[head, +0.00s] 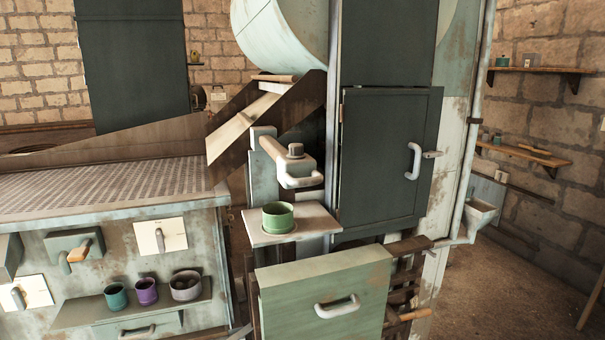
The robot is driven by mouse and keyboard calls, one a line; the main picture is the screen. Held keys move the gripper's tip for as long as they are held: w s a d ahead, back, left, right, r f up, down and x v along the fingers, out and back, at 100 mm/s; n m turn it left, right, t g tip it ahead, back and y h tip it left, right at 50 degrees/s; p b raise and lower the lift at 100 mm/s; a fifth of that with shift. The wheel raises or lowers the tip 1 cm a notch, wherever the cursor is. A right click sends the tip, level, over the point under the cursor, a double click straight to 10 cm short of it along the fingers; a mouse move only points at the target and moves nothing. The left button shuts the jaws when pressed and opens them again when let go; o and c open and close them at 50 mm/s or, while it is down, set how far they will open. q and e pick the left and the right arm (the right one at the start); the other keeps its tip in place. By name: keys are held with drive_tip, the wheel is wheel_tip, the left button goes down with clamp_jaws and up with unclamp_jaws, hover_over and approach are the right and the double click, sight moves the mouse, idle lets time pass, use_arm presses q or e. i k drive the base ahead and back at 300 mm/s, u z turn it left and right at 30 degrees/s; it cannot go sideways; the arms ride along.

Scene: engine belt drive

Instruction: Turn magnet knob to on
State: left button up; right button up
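The left machine's front carries several controls, and I cannot tell which one is the magnet knob. A grey knob sits on a white plate (150,238) at the upper right of that front. Another white plate with a grey knob (18,297) is at the lower left edge. Between them, a green box (62,243) bears a wooden-tipped handle (79,252). No labels are readable. Neither of my grippers can be made out in the head view.
A shelf (84,312) below the controls holds a teal cup (116,296), a purple cup (146,291) and a brown pot (186,285). A green cup (278,217) stands on a small platform (309,218). A green drawer (322,286) juts forward. Open floor (500,295) lies right.

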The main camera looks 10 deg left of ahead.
sight(296, 150)
drive_tip(key=z, duration=0.1)
drive_tip(key=k, duration=1)
drive_tip(key=u, duration=1.25)
drive_tip(key=i, duration=0.75)
drive_tip(key=z, duration=0.65)
drive_tip(key=i, duration=0.65)
drive_tip(key=z, duration=0.75)
